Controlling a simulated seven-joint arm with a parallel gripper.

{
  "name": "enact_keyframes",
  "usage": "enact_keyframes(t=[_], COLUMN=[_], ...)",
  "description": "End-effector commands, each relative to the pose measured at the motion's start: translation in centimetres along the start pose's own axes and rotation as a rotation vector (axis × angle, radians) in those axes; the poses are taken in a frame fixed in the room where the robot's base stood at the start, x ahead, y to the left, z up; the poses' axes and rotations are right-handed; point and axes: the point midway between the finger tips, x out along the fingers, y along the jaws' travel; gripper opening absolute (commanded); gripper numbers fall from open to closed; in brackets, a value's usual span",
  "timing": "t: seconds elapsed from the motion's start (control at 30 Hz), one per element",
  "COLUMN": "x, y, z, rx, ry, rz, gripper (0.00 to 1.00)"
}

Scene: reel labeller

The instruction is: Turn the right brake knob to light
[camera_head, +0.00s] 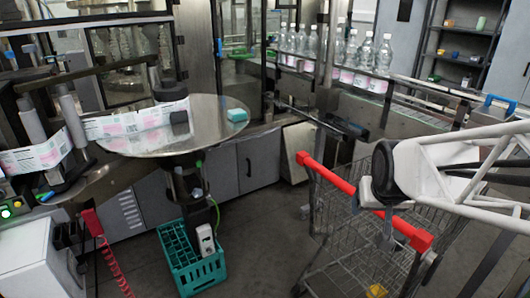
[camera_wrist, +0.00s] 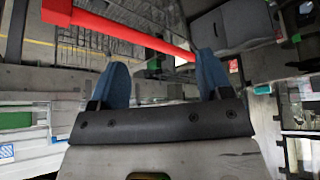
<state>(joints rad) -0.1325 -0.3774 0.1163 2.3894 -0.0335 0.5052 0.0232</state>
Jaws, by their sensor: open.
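The reel labeller stands at the left of the head view, with a white and pink label strip (camera_head: 125,124) running past its rollers and over a round metal disc (camera_head: 150,145). A dark cylinder (camera_head: 180,122) stands on the disc. I cannot make out the right brake knob or its setting in either view. My gripper (camera_wrist: 162,72) shows in the wrist view with two blue fingers apart and nothing between them. The red cart handle lies beyond the fingertips. In the head view my gripper is not clear; it is far right of the labeller.
A wire shopping cart with a red handle (camera_head: 335,187) stands in front, below my arm. A green crate (camera_head: 197,270) is on the floor under the disc. A teal block (camera_head: 237,115) lies on the disc. Bottles (camera_head: 362,55) line a conveyor behind. Floor between crate and cart is clear.

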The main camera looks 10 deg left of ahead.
Motion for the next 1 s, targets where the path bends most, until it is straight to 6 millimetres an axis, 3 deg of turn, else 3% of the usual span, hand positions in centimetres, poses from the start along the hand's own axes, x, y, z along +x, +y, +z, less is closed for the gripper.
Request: enact_keyframes(t=[0.5, 1.0], x=[9.2, 18.2], y=[-7.3, -17.0], z=[-10.5, -17.5], rx=[-0.107, -0.195], ry=[0.218, 0.432], rz=[-0.071, -0.168], gripper=[0.72, 0.72])
